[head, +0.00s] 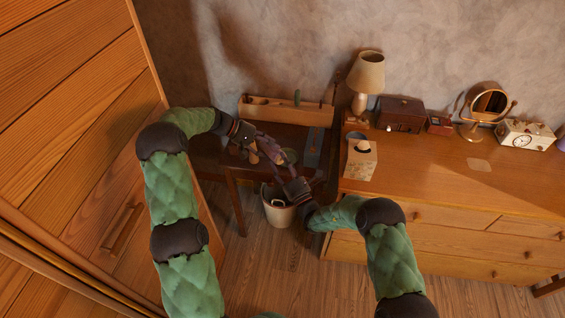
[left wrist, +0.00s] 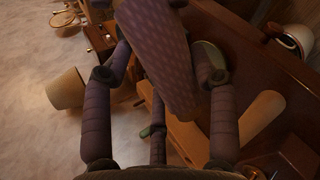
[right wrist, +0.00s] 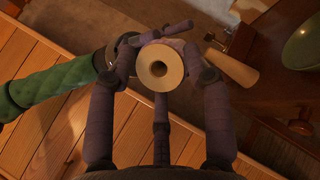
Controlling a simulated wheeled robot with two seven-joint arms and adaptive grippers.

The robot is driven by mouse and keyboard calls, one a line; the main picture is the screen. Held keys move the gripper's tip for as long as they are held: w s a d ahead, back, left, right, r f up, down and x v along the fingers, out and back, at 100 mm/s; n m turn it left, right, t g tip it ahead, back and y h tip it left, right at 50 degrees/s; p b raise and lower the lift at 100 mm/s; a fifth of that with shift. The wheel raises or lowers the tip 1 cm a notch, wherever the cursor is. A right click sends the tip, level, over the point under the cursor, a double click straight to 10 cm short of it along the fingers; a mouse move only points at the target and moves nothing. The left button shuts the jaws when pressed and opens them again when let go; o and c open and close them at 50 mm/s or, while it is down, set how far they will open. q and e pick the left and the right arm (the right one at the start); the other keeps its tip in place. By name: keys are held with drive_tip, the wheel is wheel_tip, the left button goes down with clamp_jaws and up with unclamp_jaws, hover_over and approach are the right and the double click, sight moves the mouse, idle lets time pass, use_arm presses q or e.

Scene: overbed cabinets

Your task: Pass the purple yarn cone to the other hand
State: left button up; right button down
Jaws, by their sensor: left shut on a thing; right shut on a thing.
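The purple yarn cone (left wrist: 155,50) is held in the air between my two grippers. In the left wrist view its patterned purple side runs between the fingers of my left gripper (head: 262,146), which is shut on it. In the right wrist view the cone's end faces the camera, a cream ring with a dark hole (right wrist: 160,68). My right gripper (head: 284,172) is shut on this end from the lower right. In the head view the fingers cover much of the cone, and its exact outline is hard to make out.
A dark side table (head: 229,166) lies beneath the grippers. A tan cone (right wrist: 232,68) and a green bowl (right wrist: 302,45) show beyond the right fingers. A waste bin (head: 278,213) stands below. The dresser (head: 445,165) with a lamp (head: 367,75) and tissue box (head: 360,160) is right.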

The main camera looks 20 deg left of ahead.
use_arm(q)
drive_tip(key=shift+s+f, duration=0.2)
drive_tip(key=shift+f, duration=0.35)
use_arm(e)
drive_tip(key=shift+w+r, duration=0.35)
drive_tip(key=shift+r, duration=0.5)
use_arm(q)
drive_tip(key=shift+c, duration=0.8)
use_arm(e)
drive_tip(key=c, duration=0.7)
unclamp_jaws()
use_arm(q)
drive_tip(key=shift+c, duration=0.8)
use_arm(e)
drive_tip(key=shift+o, duration=1.3)
drive_tip(key=shift+d, duration=0.1)
use_arm(q)
drive_tip(key=shift+w+a+r, duration=0.1)
drive_tip(key=shift+w+r, duration=0.05)
drive_tip(key=shift+r, duration=0.15)
use_arm(e)
drive_tip(key=shift+s+f, duration=0.15)
drive_tip(key=shift+f, duration=0.3)
use_arm(q)
drive_tip(key=shift+r, duration=0.1)
use_arm(e)
drive_tip(key=v, duration=1.2)
drive_tip(key=shift+f, duration=0.1)
